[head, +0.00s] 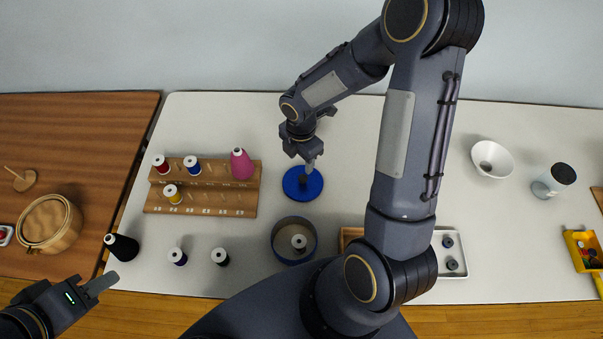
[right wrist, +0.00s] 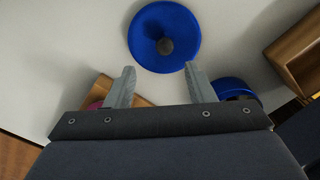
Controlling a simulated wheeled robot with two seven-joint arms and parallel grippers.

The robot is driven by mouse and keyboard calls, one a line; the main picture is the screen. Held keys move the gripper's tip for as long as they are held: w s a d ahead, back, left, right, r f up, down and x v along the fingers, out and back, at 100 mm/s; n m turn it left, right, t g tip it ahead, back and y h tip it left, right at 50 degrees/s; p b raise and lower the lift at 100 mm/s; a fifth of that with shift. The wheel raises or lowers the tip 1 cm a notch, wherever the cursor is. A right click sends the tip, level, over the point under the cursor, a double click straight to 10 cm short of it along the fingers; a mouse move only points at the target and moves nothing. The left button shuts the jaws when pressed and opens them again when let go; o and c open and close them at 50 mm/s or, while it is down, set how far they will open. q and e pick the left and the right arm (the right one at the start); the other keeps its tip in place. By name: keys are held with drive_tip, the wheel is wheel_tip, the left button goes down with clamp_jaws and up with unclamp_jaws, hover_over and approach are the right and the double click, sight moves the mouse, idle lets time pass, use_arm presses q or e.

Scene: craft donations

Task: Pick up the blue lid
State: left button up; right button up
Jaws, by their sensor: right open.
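A round tin (head: 278,244) with a spool inside stands in front of the lid. A wooden spool rack (head: 205,206) is to the left. My right arm hides part of a wooden box and white tray (head: 455,237).

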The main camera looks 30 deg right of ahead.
sight(303, 178)
drive_tip(key=f, duration=0.8)
drive_tip(key=shift+s+d+p, duration=0.15)
drive_tip(key=shift+s+p, duration=0.15)
drive_tip(key=shift+p, duration=0.05)
drive_tip(key=c, duration=1)
